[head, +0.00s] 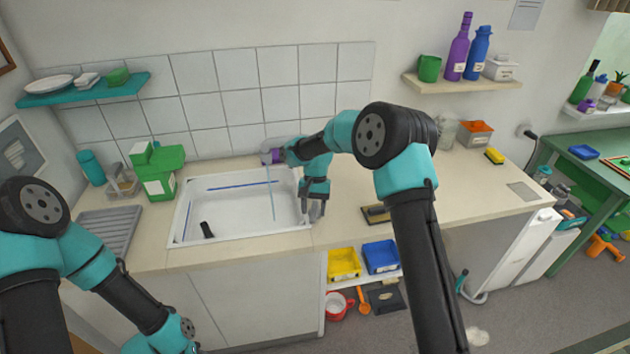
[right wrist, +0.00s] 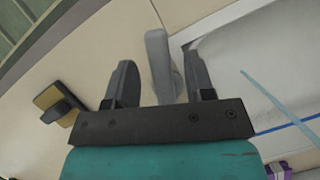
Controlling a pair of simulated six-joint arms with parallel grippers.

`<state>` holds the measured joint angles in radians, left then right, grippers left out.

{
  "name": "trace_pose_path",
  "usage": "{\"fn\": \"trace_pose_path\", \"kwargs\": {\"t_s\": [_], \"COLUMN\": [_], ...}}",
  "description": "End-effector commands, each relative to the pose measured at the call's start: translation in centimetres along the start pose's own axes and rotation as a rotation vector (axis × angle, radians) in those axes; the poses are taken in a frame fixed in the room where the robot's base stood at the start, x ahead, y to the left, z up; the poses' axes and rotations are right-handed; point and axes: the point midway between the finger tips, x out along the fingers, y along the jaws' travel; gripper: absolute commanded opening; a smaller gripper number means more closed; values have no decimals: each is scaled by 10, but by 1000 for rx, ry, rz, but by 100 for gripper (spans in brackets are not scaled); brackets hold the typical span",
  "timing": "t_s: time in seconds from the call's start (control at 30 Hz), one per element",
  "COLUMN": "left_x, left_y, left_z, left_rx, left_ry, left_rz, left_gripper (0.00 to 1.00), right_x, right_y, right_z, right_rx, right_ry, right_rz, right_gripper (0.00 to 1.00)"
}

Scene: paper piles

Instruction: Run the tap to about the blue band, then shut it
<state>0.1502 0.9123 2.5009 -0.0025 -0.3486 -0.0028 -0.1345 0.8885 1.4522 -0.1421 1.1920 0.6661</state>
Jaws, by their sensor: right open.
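The white sink basin (head: 178,222) is set in the counter. The blue band (head: 240,186) runs along its inner wall and shows above any water; the water level is hard to tell. A thin pale-blue stream (head: 271,200) falls from the grey and purple tap (head: 277,156) into the basin, so the tap is running. The stream also shows in the right wrist view (right wrist: 275,97). My right gripper (head: 315,214) is open at the basin's right rim. In the right wrist view its fingers (right wrist: 160,82) stand either side of a grey lever (right wrist: 158,60). My left gripper is out of view.
A dark cylinder (head: 207,230) lies in the basin. A grey drainer (head: 108,228) and green box (head: 160,180) stand to the left.

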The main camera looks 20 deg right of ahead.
Motion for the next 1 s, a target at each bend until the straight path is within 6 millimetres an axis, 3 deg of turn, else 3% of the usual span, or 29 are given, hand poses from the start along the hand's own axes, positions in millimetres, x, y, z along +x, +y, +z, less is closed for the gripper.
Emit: {"fn": "trace_pose_path", "kwargs": {"t_s": [0.17, 0.8, 1.0], "left_x": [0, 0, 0], "left_y": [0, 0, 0], "left_z": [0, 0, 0], "left_rx": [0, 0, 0], "left_ry": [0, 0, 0], "left_rz": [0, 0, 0], "left_gripper": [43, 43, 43], "right_x": [-24, -144, -163], "right_y": [0, 0, 0], "right_z": [0, 0, 0], "right_rx": [0, 0, 0], "right_ry": [2, 2, 0], "right_rz": [-1, -1, 0], "right_gripper": [49, 49, 49]}}
